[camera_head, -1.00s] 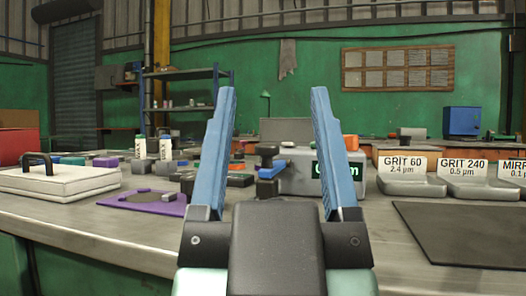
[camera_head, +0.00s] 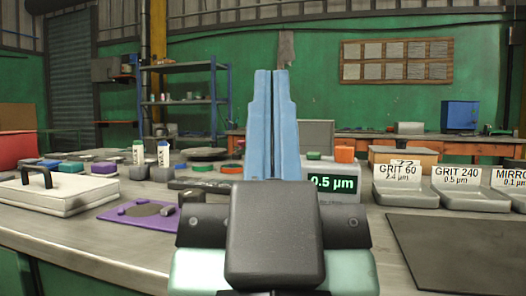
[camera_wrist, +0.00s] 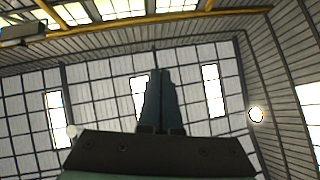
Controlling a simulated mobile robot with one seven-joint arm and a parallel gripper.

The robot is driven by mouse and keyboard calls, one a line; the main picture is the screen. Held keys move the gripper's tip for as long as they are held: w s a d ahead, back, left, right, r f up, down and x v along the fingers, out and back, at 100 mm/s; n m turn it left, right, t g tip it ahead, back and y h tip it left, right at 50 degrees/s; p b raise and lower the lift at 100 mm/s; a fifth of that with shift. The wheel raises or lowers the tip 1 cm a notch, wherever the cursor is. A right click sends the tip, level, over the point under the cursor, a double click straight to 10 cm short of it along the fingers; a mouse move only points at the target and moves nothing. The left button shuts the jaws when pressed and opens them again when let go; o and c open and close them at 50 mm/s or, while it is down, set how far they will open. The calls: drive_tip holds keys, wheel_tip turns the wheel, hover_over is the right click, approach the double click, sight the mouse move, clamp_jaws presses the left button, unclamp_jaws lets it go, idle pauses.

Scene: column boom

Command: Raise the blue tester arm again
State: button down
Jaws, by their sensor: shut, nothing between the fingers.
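The grey tester (camera_head: 340,170) stands on the bench behind and right of my gripper in the head view. Its lit green display reads 0.5 µm. My gripper (camera_head: 272,74) points upward, with its two light blue fingers pressed together and nothing between them. It stands in front of the tester's left part. The blue tester arm is hidden behind my fingers and wrist, so I cannot tell whether it is up or down. In the wrist view my shut fingers (camera_wrist: 158,74) show against the ceiling.
Labelled grey trays (camera_head: 400,197) and a dark mat (camera_head: 462,250) lie to the right. A purple plate (camera_head: 125,216) and a white case with a black handle (camera_head: 72,195) lie to the left. Two small bottles (camera_head: 163,154) stand behind them. The air above the bench is clear.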

wheel_tip(320, 180, up, 9)
drive_tip(key=w+p, duration=0.1)
drive_tip(key=p, duration=0.7)
drive_tip(key=w+a+r+n+g+h+p, duration=0.15)
drive_tip(key=w+n+g+p, duration=0.45)
drive_tip(key=p, duration=0.8)
drive_tip(key=w+a+f+n+g+h+p, duration=0.1)
drive_tip(key=w+a+f+n+g+p, duration=0.15)
drive_tip(key=f+n+p, duration=0.6)
drive_tip(key=w+a+f+n+g+p, duration=0.1)
drive_tip(key=a+f+n+g+p, duration=0.15)
drive_tip(key=n+p, duration=0.6)
drive_tip(key=s+f+n+g+p, duration=0.2)
drive_tip(key=s+f+n+p, duration=0.1)
drive_tip(key=p, duration=0.4)
drive_tip(key=s+f+n+g+h+p, duration=0.1)
drive_tip(key=s+f+n+g+p, duration=0.1)
drive_tip(key=s+n+p, duration=0.3)
drive_tip(key=s+f+p, duration=0.1)
drive_tip(key=s+p, duration=0.1)
drive_tip(key=s, duration=0.1)
drive_tip(key=shift+d+f+n, duration=0.15)
drive_tip(key=shift+f+n, duration=0.2)
drive_tip(key=shift+n, duration=0.05)
